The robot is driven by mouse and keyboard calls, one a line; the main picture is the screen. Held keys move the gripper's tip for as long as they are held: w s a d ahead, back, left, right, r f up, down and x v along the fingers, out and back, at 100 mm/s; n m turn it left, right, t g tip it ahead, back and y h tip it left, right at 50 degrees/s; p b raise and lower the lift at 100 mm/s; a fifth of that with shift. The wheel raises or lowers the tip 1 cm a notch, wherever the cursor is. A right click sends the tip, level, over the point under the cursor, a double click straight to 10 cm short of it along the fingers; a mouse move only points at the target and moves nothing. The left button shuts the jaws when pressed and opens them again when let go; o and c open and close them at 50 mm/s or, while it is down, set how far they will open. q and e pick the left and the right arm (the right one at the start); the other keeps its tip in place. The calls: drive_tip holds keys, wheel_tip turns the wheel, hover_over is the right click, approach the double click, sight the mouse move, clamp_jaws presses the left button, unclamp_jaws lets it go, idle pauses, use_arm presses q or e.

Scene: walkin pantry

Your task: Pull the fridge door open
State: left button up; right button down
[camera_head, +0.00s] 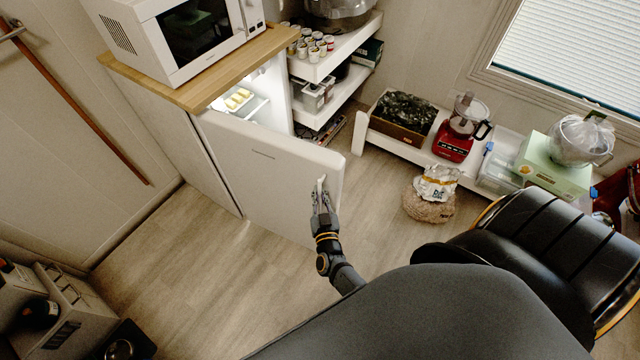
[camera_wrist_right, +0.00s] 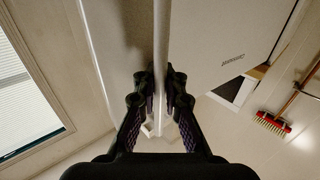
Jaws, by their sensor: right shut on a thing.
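The white fridge door (camera_head: 265,170) stands partly open in the head view, swung out from the fridge (camera_head: 188,150) under the wooden top. The lit interior with a shelf of yellow items (camera_head: 238,99) shows through the gap. My right gripper (camera_head: 321,188) is at the door's free edge, shut on the door's handle (camera_head: 322,185). In the right wrist view, the two fingers of the right gripper (camera_wrist_right: 160,95) close on the handle from both sides, and the door face (camera_wrist_right: 225,45) fills the upper right. My left gripper is not in view.
A microwave (camera_head: 190,35) stands on the wooden top (camera_head: 190,92). A low white shelf (camera_head: 365,125) at the right holds a food processor (camera_head: 462,128) and boxes. A sack (camera_head: 430,200) sits on the floor right of the door. Floor in front of the door (camera_head: 215,280) is clear.

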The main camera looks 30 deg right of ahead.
drive_tip(key=shift+s+f, duration=0.2)
drive_tip(key=shift+s, duration=0.05)
drive_tip(key=c, duration=1.4)
unclamp_jaws()
drive_tip(key=shift+s+d+r, duration=0.1)
drive_tip(key=shift+d, duration=0.05)
drive_tip(key=shift+c, duration=0.2)
